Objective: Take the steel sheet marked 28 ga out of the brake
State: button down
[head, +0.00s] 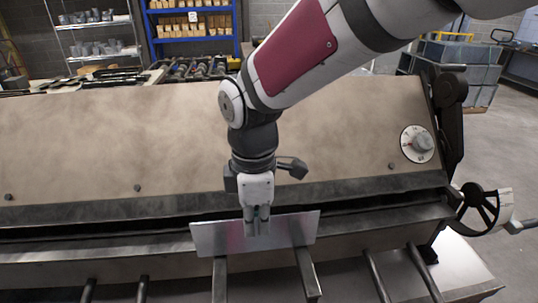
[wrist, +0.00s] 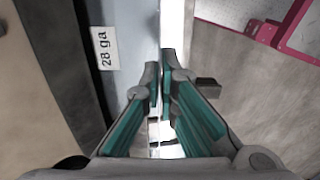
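The steel sheet (head: 290,232) is a thin, shiny plate at the front of the brake (head: 330,125), by its dark mouth. In the wrist view the sheet (wrist: 140,35) is a pale blue-grey surface with a white "28 ga" label (wrist: 103,48). My gripper (head: 257,222) points down at the sheet's middle. In the wrist view my gripper's fingertips (wrist: 160,78) are close together, one on each side of the sheet's edge, so it looks shut on the sheet. The exact contact and the sheet's far edge are hard to see.
Several metal support bars (head: 308,272) stick out in front of the brake. A dial (head: 417,143) and a handwheel (head: 478,208) are at its right end. Shelves (head: 190,20) stand behind. Open floor (head: 510,150) lies at the right.

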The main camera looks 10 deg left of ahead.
jog(key=s+d+p, duration=0.2)
jog(key=s+p, duration=0.2)
jog(key=s, duration=0.5)
jog(key=shift+d, duration=0.15)
